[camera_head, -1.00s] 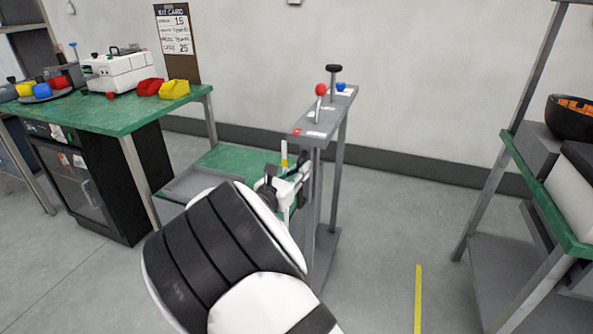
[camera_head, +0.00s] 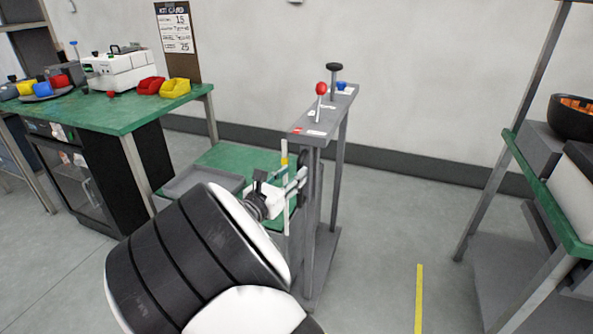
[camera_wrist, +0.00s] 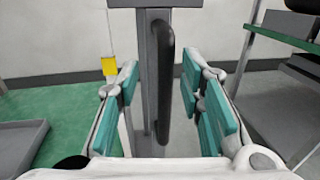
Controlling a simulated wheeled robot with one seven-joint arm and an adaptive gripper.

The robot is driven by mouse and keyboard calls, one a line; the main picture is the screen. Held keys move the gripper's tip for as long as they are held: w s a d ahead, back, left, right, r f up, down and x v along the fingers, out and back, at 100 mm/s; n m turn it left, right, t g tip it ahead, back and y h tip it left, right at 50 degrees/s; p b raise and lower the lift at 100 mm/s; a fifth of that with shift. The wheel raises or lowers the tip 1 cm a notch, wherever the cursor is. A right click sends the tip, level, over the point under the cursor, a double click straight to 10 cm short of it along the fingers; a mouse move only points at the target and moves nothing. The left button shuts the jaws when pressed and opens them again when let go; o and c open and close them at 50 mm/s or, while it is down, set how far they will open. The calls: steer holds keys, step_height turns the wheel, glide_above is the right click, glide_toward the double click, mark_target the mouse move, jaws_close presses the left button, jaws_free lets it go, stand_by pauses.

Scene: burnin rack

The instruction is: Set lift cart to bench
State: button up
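The lift cart has a grey upright frame (camera_head: 312,200) with a green platform (camera_head: 235,158) on its left. Its sloped top panel (camera_head: 318,128) carries a red-knobbed lever (camera_head: 321,92), a black knob (camera_head: 334,67) and a blue knob (camera_head: 341,85). My gripper (camera_head: 299,181) is at the frame's left side, below the panel. In the wrist view, its teal-padded fingers (camera_wrist: 160,92) are apart, with the black vertical handle (camera_wrist: 165,75) between them in the picture; contact is not visible. A white post with a yellow marker (camera_wrist: 109,66) stands left of the handle. The bench (camera_head: 115,110) has a green top.
A grey tray (camera_head: 203,181) lies on the platform. The bench holds a white machine (camera_head: 112,72), red (camera_head: 150,85) and yellow (camera_head: 175,88) bins. A rack (camera_head: 545,185) stands at the right. Open floor with a yellow line (camera_head: 419,295) lies between cart and rack.

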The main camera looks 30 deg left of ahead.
steer(key=s, duration=0.8)
steer(key=shift+s+d, duration=0.2)
steer(key=shift+s, duration=0.05)
